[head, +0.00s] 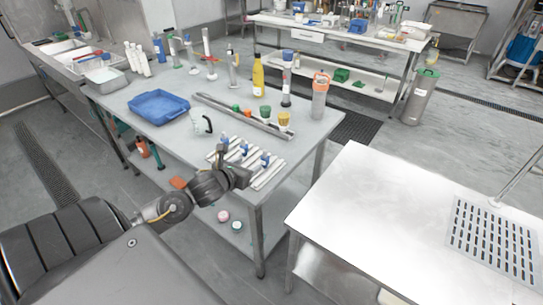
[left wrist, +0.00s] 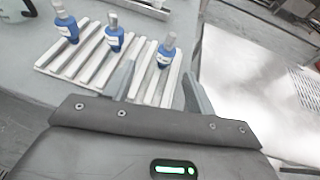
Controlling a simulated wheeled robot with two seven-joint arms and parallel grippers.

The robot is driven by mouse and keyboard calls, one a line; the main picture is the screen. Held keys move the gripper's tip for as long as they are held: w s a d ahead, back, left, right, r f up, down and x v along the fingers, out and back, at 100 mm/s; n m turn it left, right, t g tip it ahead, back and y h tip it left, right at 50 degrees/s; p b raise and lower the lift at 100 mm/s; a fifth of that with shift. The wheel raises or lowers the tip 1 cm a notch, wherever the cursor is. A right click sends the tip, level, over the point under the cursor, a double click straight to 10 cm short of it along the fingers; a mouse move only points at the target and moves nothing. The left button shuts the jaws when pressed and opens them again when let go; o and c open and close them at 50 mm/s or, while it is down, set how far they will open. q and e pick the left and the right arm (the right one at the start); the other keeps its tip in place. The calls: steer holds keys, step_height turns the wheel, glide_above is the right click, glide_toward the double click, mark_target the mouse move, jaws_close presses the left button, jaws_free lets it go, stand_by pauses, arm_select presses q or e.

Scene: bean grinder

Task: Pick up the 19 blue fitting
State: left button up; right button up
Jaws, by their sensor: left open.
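Three blue fittings with grey metal tops and white labels stand upright on a white slatted rack (left wrist: 88,58). They are the left one (left wrist: 66,24), the middle one (left wrist: 114,36) and the right one (left wrist: 165,54); the label numbers are too small to read. In the head view they show at the table's near right corner, the right one (head: 265,160) nearest the edge. My left gripper (left wrist: 160,80) is open and empty. Its fingers point toward the rack, and the right fitting appears beyond the gap, apart from them. In the head view the left gripper (head: 234,168) is at the rack's near side.
Behind the rack lies a long grey rail (head: 240,115) with small coloured caps beside it. A blue tray (head: 158,106), a yellow bottle (head: 258,78) and a grey cylinder (head: 319,97) stand farther back.

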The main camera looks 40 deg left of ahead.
mark_target(264, 158)
arm_select(q)
steer(key=x, duration=0.3)
steer(key=d+p+x, duration=0.1)
steer(key=x, duration=0.1)
steer(key=shift+w+a, duration=0.1)
steer(key=shift+w, duration=0.35)
steer(key=p+x, duration=0.1)
steer(key=x, duration=0.4)
steer(key=shift+p, duration=0.4)
steer(key=c, duration=1.1)
